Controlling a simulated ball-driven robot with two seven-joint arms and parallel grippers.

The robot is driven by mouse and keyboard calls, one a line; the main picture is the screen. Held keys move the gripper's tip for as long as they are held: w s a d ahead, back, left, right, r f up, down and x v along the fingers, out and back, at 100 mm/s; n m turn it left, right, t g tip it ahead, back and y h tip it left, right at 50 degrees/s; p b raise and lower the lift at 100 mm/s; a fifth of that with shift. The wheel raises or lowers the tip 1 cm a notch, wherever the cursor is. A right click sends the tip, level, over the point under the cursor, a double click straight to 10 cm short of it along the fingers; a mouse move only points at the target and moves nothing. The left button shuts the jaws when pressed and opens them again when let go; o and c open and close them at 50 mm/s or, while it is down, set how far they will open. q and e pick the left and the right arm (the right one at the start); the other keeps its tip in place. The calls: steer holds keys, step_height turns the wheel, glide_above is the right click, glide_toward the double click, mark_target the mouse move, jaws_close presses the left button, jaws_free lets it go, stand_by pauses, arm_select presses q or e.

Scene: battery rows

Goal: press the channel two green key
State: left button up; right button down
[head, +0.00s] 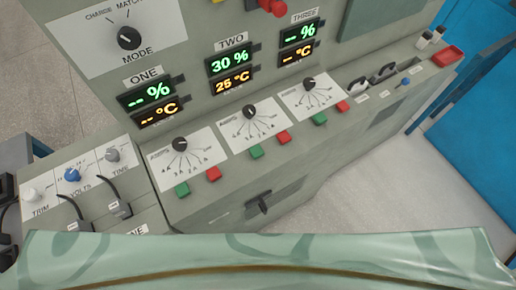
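The channel two green key (256,152) is a small green block on the console's sloped ledge. It sits just left of the channel two red key (284,137), below the middle dial plate with its black knob (249,111). The display labelled TWO (231,62) above reads 30 % and 25 °C. Nothing covers the key. Whether it is pressed in, I cannot tell. Neither of my grippers is in view.
Similar green and red keys for channel one (182,189) and channel three (319,118) lie on either side. A black latch handle (264,204) protrudes from the front face below. A pale green patterned band (260,255) crosses the bottom of the view. Bare floor (440,165) shows at right.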

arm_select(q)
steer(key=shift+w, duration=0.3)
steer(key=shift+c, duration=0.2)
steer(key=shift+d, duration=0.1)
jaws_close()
